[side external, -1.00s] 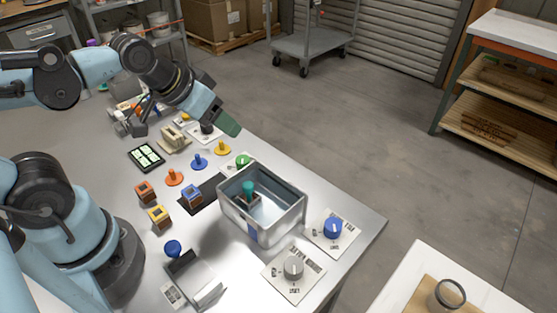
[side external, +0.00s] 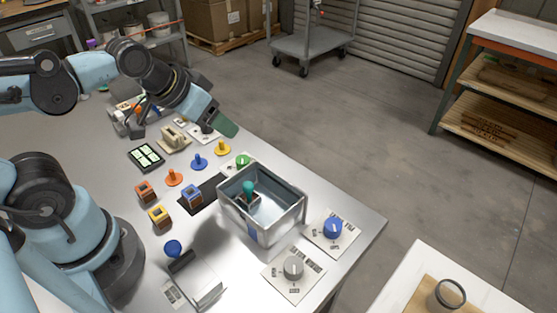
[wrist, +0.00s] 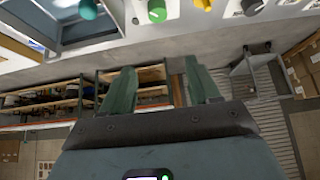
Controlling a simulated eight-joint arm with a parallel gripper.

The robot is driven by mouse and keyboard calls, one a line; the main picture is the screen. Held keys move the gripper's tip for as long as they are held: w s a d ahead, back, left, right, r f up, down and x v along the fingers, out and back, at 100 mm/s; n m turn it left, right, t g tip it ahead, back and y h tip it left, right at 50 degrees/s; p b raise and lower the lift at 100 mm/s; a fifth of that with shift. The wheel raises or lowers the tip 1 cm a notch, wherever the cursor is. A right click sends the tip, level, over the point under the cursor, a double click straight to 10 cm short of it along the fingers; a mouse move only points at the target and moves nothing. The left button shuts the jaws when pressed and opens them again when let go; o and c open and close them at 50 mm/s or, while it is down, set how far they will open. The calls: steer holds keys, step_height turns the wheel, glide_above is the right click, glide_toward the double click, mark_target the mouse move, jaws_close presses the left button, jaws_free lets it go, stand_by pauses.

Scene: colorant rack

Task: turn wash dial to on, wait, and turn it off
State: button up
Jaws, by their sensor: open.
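Several dials sit on the metal table, their labels too small to read, so I cannot tell which is the wash dial. A blue dial (side external: 333,229) and a grey dial (side external: 293,268) are on white plates right of and in front of the metal basin. A green dial (side external: 243,160) is behind the basin and a black dial (side external: 207,129) is farther back. My gripper (side external: 226,124) is raised near the table's far edge, apart from every dial. In the wrist view its green fingers (wrist: 161,90) are spread and empty, with the green dial (wrist: 157,10) beyond them.
The open metal basin (side external: 232,208) holds a teal-knobbed piece (side external: 249,188). Orange (side external: 174,178), blue (side external: 199,161) and yellow (side external: 222,148) pegs and several small blocks stand left of it.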

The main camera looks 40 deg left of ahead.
steer(key=n+g, duration=0.7)
steer(key=n, duration=0.4)
glide_above(242, 160)
step_height(242, 160, down, 13)
steer(key=shift+r, duration=0.2)
steer(key=c, duration=1)
steer(key=shift+c, duration=0.2)
